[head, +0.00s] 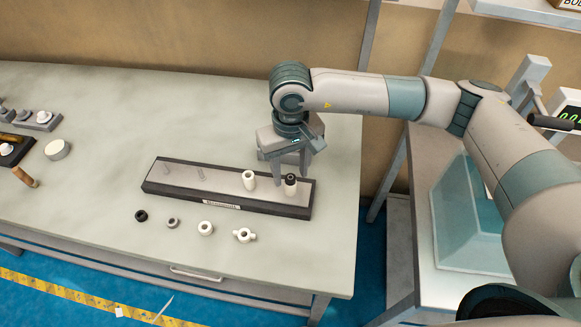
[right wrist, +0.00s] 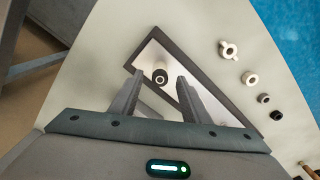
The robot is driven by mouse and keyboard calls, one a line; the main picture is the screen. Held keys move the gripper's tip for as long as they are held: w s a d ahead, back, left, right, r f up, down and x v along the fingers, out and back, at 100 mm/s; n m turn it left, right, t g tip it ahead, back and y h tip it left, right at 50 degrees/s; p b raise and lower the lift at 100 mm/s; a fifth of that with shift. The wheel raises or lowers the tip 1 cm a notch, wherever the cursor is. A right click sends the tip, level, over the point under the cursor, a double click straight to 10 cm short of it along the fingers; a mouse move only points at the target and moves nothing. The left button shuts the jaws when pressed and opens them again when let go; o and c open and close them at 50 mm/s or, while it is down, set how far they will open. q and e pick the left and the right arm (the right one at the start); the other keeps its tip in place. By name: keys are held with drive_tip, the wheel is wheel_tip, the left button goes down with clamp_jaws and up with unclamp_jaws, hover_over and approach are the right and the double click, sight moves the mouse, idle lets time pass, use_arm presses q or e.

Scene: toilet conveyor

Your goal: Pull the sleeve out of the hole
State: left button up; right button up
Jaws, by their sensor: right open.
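A long dark-edged board (head: 222,190) with a light top lies on the table. Near its right end stand two upright white sleeves: a plain one (head: 249,180) and one with a black top (head: 290,186). Two thin pegs (head: 200,173) stand toward its left end. My right gripper (head: 291,174) is open and points down at the black-topped sleeve. In the right wrist view this sleeve (right wrist: 160,77) shows between the fingertips, with a gap on both sides. The plain sleeve is not visible there, and the sleeves' lower ends are hidden. My left gripper is not in view.
In front of the board lie a black ring (head: 141,215), a grey ring (head: 173,222), a white ring (head: 206,228) and a white collar with side lugs (head: 244,235). A round pale disc (head: 57,150) and other parts sit at the far left. The table behind the board is clear.

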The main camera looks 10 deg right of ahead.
sight(291, 177)
drive_tip(key=shift+f, duration=0.3)
clamp_jaws()
drive_tip(key=c, duration=0.8)
unclamp_jaws()
clamp_jaws()
drive_tip(key=shift+r+b, duration=0.3)
drive_tip(key=shift+r, duration=0.55)
drive_tip(key=shift+r, duration=2)
